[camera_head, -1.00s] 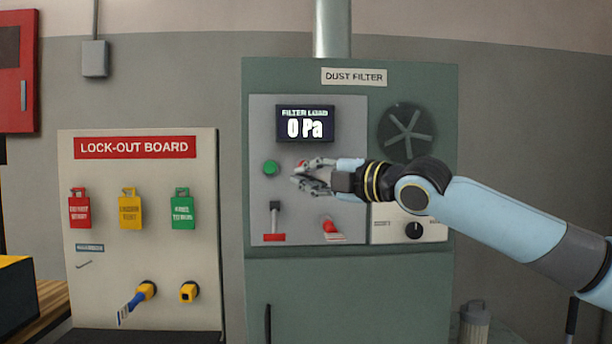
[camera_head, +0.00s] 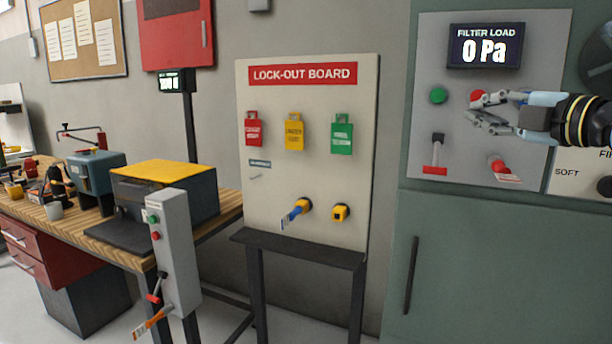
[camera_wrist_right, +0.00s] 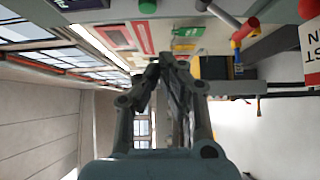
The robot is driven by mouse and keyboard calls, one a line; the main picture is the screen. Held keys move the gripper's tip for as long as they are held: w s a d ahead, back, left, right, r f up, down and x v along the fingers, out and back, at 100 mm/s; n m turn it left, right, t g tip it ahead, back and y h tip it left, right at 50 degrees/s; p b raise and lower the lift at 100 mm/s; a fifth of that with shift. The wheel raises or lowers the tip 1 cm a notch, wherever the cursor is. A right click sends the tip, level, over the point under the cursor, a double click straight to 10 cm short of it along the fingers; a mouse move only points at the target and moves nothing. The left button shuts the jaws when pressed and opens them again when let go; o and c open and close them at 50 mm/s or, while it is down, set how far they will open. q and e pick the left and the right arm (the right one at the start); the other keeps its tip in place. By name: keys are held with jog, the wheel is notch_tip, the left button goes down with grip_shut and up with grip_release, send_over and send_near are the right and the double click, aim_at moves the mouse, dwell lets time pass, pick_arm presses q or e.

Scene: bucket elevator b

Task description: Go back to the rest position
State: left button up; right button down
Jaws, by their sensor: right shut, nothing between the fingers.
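My right gripper (camera_head: 486,113) is in front of the dust filter's control panel (camera_head: 425,195) at the right of the head view. Its fingers are shut and empty. They overlap the lower edge of the red button (camera_head: 478,96) in the picture; I cannot tell whether they touch it. In the right wrist view the gripper (camera_wrist_right: 160,72) points along the panel, with the green button (camera_wrist_right: 147,7) at the top. The display (camera_head: 486,45) reads 0 Pa. My left gripper is not in view.
The lock-out board (camera_head: 305,215) stands left of the filter cabinet, holding red, yellow and green tags. A wooden bench (camera_head: 228,203) with a yellow-topped box (camera_head: 165,174) is further left. A grey switch post (camera_head: 174,255) stands before it.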

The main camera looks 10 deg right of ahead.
jog(key=s+a+f+m+g+h, duration=0.1)
jog(key=s+a+f+m+g, duration=0.3)
jog(key=f, duration=0.6)
jog(key=s+a+f+m+g+h, duration=0.15)
jog(key=s+f+m, duration=0.35)
jog(key=f, duration=0.5)
jog(key=s+a+f+m+g+h, duration=0.1)
jog(key=s+a+f+m+g, duration=0.2)
jog(key=s, duration=0.5)
jog(key=s+f+m+g, duration=0.3)
jog(key=s+f+m, duration=0.15)
jog(key=s, duration=0.35)
jog(key=s+a+f+m+g+h, duration=0.1)
jog(key=s+a+f+m+g, duration=0.15)
jog(key=s+f, duration=0.45)
jog(key=s+d+f+b, duration=0.1)
jog(key=f+b, duration=0.2)
jog(key=f, duration=0.8)
jog(key=s+d+f+g+b, duration=0.1)
jog(key=s+f+b, duration=0.1)
jog(key=f, duration=1)
jog(key=s+d+f+b, duration=0.1)
jog(key=f+b, duration=0.2)
jog(key=f, duration=0.8)
jog(key=s+d+f+m+g+b, duration=0.1)
jog(key=s+f+b, duration=0.5)
jog(key=s+f, duration=1.2)
notch_tip(320, 180, down, 3)
jog(key=shift+s+r+g, duration=0.15)
jog(key=shift+g, duration=0.15)
